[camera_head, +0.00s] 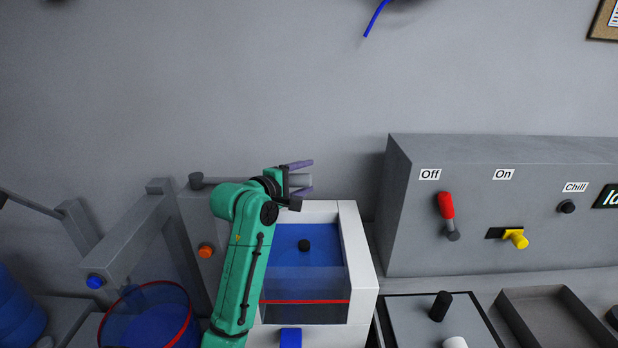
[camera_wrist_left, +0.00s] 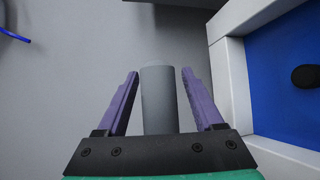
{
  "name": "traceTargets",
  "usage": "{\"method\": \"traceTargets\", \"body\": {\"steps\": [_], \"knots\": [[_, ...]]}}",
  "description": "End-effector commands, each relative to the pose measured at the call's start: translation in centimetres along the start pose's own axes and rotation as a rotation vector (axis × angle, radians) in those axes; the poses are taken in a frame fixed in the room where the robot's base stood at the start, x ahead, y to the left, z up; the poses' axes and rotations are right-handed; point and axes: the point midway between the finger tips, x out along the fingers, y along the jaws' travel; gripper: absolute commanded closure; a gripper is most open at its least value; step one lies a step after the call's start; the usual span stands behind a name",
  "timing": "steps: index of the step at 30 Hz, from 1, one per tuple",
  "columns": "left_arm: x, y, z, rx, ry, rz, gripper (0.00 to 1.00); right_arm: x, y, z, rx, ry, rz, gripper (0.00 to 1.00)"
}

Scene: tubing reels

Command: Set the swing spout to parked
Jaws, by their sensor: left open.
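My left gripper (camera_head: 304,178) is open in the head view, with one purple finger above and one below the end of a grey cylinder, which looks like the swing spout (camera_head: 301,181). The spout seems to run right from a round grey pivot (camera_head: 196,181), past my green wrist, which hides its middle. In the left wrist view the spout (camera_wrist_left: 158,100) stands between the two fingers of the gripper (camera_wrist_left: 160,72), with a narrow gap on each side. No parked mark shows. My right gripper is not in view.
A white-walled box (camera_head: 360,250) with a blue inside and black knob lies just below the gripper. A grey panel (camera_head: 400,200) with a red lever and yellow knob stands to the right. A blue tub (camera_head: 150,325) is lower left.

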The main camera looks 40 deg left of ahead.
Motion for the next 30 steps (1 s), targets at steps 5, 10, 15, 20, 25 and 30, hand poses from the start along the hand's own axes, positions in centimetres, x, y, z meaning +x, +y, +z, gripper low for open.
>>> {"method": "traceTargets", "body": {"steps": [5, 10, 15, 20, 25, 30], "knots": [[0.01, 0.02, 0.0, 0.0, 0.0, 0.0, 0.81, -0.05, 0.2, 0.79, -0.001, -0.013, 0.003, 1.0], [0.02, 0.04, 0.0, 0.001, 0.0, 0.001, 1.0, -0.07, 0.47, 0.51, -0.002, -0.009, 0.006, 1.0], [0.03, 0.06, 0.0, 0.001, 0.0, 0.002, 1.0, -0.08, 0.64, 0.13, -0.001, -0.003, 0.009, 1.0], [0.03, 0.07, 0.0, 0.001, 0.0, 0.002, 1.0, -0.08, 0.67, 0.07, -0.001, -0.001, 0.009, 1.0], [0.03, 0.09, 0.0, 0.001, 0.0, 0.003, 1.0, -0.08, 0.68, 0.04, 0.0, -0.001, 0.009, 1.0], [0.02, 0.11, 0.0, 0.001, 0.0, 0.003, 1.0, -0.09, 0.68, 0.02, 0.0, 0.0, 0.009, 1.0]]}}
